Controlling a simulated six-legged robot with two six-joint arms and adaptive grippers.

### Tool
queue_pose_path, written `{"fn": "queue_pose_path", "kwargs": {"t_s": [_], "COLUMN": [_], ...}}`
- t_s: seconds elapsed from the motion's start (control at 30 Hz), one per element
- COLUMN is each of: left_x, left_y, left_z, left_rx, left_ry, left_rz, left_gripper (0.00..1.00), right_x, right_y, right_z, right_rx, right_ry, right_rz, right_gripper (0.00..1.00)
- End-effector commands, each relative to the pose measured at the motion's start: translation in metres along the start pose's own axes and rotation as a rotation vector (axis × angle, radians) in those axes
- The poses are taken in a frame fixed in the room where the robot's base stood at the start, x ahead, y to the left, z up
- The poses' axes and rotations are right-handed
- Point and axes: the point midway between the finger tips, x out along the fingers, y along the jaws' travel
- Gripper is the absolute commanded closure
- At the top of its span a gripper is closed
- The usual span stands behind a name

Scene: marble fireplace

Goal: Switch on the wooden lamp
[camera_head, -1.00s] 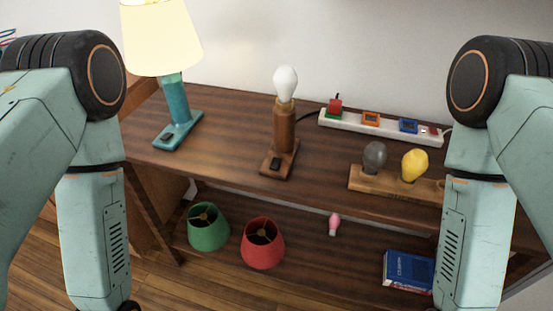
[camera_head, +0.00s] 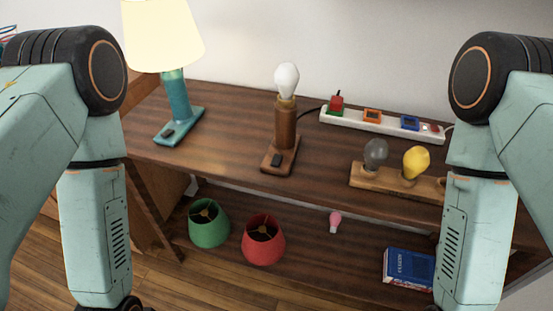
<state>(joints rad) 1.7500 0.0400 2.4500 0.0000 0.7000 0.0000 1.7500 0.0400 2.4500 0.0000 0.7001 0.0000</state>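The wooden lamp (camera_head: 284,127) stands upright near the middle of the shelf top. It has a round wooden post on a flat wooden base, and a dark switch (camera_head: 276,160) sits on the front of the base. A white bulb (camera_head: 287,79) is fitted on top, with no shade, and it does not visibly glow. A dark cord runs from behind the lamp toward the power strip (camera_head: 385,125), where a red plug (camera_head: 336,103) stands at the left end. My two arms hang at the left and right edges. Both grippers are below the picture, so their fingers are hidden.
A teal lamp (camera_head: 176,105) with a lit cream shade (camera_head: 163,36) stands to the left. A wooden holder (camera_head: 367,178) with a grey bulb (camera_head: 376,152) and yellow bulb (camera_head: 415,162) is at right. Below are green (camera_head: 209,225) and red shades (camera_head: 263,241), a pink bulb (camera_head: 335,222) and a blue book (camera_head: 408,268).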

Motion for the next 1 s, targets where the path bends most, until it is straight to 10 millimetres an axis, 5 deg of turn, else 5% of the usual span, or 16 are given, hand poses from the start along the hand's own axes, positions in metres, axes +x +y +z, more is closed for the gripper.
{"fn": "queue_pose_path", "kwargs": {"t_s": [0.27, 1.0], "left_x": [0.0, 0.0], "left_y": [0.0, 0.0], "left_z": [0.0, 0.0], "left_rx": [0.0, 0.0], "left_ry": [0.0, 0.0], "left_rz": [0.0, 0.0], "left_gripper": [1.0, 1.0], "right_x": [0.0, 0.0], "right_y": [0.0, 0.0], "right_z": [0.0, 0.0], "right_rx": [0.0, 0.0], "right_ry": [0.0, 0.0], "right_rz": [0.0, 0.0], "right_gripper": [0.27, 0.27]}}
